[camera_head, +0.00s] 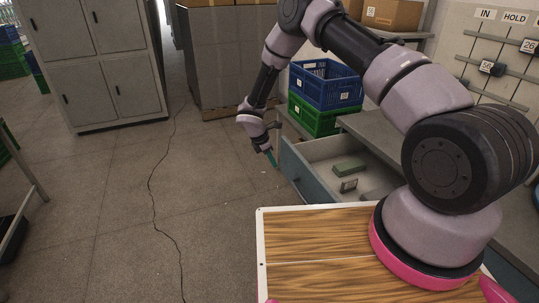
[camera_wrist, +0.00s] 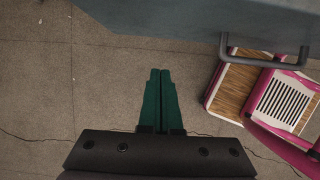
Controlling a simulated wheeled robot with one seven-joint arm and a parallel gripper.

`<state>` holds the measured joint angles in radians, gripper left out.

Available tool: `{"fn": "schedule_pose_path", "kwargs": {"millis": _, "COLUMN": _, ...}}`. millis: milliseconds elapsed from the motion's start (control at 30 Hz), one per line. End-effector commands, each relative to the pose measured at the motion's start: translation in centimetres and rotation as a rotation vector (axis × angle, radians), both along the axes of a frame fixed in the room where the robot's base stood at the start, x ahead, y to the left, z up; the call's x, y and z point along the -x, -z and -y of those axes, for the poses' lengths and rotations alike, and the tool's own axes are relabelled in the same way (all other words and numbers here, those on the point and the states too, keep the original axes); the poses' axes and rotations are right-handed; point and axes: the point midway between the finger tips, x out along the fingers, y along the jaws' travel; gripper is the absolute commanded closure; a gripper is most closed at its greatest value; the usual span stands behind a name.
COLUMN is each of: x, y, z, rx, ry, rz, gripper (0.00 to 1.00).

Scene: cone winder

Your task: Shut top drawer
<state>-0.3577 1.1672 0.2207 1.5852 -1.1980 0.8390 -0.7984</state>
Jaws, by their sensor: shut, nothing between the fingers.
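The top drawer stands pulled out of the grey bench on the right in the head view, its blue-grey front panel (camera_head: 299,174) facing left. A green block (camera_head: 348,168) and a small tagged item (camera_head: 348,185) lie inside it. In the wrist view the drawer front (camera_wrist: 190,18) crosses the top, with its dark bar handle (camera_wrist: 268,63) at the right. My gripper (camera_head: 272,161) hangs just left of the drawer front, pointing down. Its green fingers (camera_wrist: 160,70) are shut together and empty, apart from the handle. I cannot tell whether they touch the panel.
Blue (camera_head: 326,84) and green (camera_head: 314,117) crates are stacked behind the drawer. A grey locker cabinet (camera_head: 98,60) and a large carton stack (camera_head: 228,55) stand farther back. The cracked floor (camera_head: 110,200) left of the drawer is clear. My wood-topped base is close to the drawer.

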Motion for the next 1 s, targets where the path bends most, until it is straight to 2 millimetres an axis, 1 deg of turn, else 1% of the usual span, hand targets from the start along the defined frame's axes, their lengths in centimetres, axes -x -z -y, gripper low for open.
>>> {"fn": "schedule_pose_path", "kwargs": {"millis": 33, "x": 0.0, "y": 1.1, "z": 0.5, "rx": 0.001, "ry": 0.002, "rz": -0.002, "gripper": 1.00}}
{"fn": "schedule_pose_path", "kwargs": {"millis": 167, "x": -0.3, "y": 3.6, "z": 1.4, "rx": 0.000, "ry": 0.003, "rz": -0.002, "gripper": 1.00}}
{"fn": "schedule_pose_path", "kwargs": {"millis": 200, "x": -0.8, "y": 3.2, "z": 2.2, "rx": 0.000, "ry": 0.005, "rz": 0.001, "gripper": 1.00}}
{"fn": "schedule_pose_path", "kwargs": {"millis": 300, "x": -1.2, "y": 3.1, "z": 3.6, "rx": 0.000, "ry": 0.004, "rz": 0.001, "gripper": 1.00}}
{"fn": "schedule_pose_path", "kwargs": {"millis": 433, "x": -1.5, "y": 3.1, "z": 4.6, "rx": 0.000, "ry": 0.004, "rz": 0.001, "gripper": 1.00}}
{"fn": "schedule_pose_path", "kwargs": {"millis": 1000, "x": -1.8, "y": 3.0, "z": 5.4, "rx": 0.000, "ry": 0.003, "rz": 0.001, "gripper": 1.00}}
